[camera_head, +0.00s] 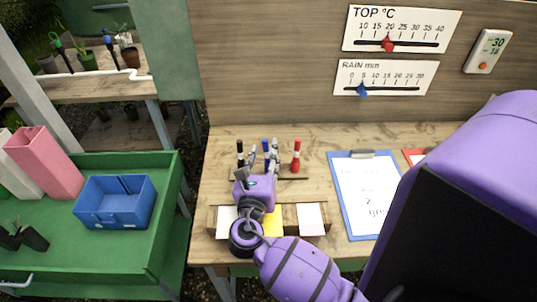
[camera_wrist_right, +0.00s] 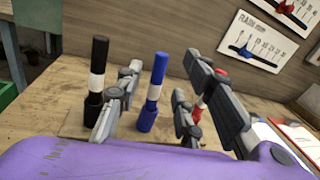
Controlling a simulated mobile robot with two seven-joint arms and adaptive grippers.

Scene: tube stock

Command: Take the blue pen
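The blue pen (camera_wrist_right: 155,85) stands upright in a holder, with a blue cap, a white band and a blue base. In the head view its blue top (camera_head: 265,144) shows just beyond my right gripper. My right gripper (camera_wrist_right: 160,82) is open. In the wrist view the pen appears in the gap between its fingers, and I see no clear contact. In the head view the right gripper (camera_head: 262,160) is at the pen row and hides the pen's lower part. My left gripper is not in view.
A black pen (camera_wrist_right: 97,80) stands left of the blue one, and a red pen (camera_head: 296,155) stands to the right. A wooden tray (camera_head: 290,216) with cards lies in front. A blue clipboard (camera_head: 335,185) lies to the right. A blue bin (camera_head: 115,212) sits on the green cart.

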